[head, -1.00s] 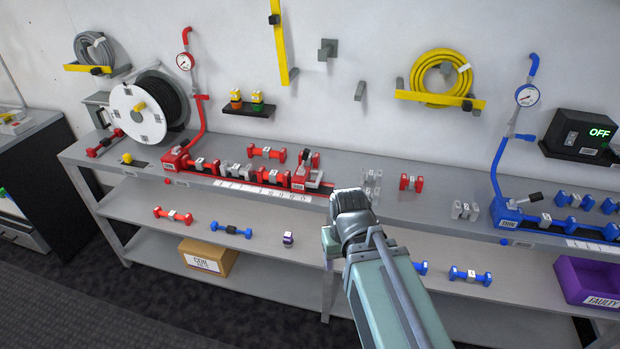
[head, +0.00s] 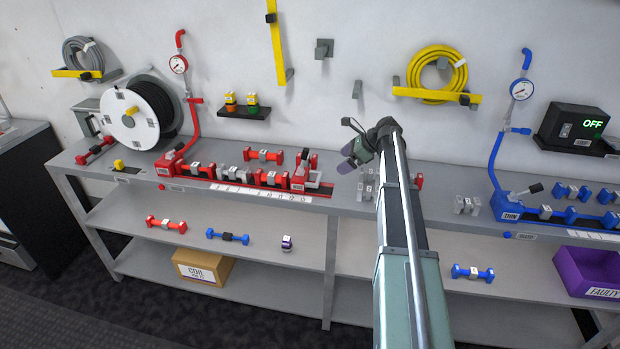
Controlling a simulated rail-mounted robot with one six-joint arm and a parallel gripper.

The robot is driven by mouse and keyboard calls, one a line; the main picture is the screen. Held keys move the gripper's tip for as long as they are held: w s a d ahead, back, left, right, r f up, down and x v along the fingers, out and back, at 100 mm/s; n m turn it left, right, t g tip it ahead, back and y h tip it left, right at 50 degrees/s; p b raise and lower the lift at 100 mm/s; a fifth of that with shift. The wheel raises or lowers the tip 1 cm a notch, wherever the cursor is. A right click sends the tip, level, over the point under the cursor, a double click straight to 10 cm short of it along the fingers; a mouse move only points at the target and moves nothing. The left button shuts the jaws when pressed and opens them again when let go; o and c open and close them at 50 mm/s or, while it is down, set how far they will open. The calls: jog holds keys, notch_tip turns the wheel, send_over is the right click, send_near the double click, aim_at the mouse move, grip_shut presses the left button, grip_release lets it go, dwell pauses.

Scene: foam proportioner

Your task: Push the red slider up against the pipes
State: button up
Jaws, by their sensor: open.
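The red slider (head: 299,180), a red block with a grey clamp part, sits on the red rail at the right end of a row of pipes. The row holds red and grey pipes (head: 233,173) laid end to end from the red inlet block (head: 170,163). The slider looks very close to the last red pipe (head: 271,178); I cannot tell whether they touch. My gripper (head: 346,145) is open and empty, above the bench to the right of the slider and apart from it.
A loose red pipe (head: 263,155) lies behind the row. Grey fittings (head: 368,184) stand right of the rail, partly hidden by my arm. A blue rail assembly (head: 515,207) is at the right. The dark rail right of the slider is clear.

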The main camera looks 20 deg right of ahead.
aim_at(319, 178)
jog(key=b+x, duration=0.7)
jog(key=x, duration=0.3)
jog(key=shift+f+b, duration=0.35)
jog(key=shift+f, duration=0.05)
jog(key=shift+w+a+f, duration=0.1)
jog(key=shift+a+f, duration=0.05)
jog(key=shift+a, duration=0.05)
jog(key=shift+c, duration=0.5)
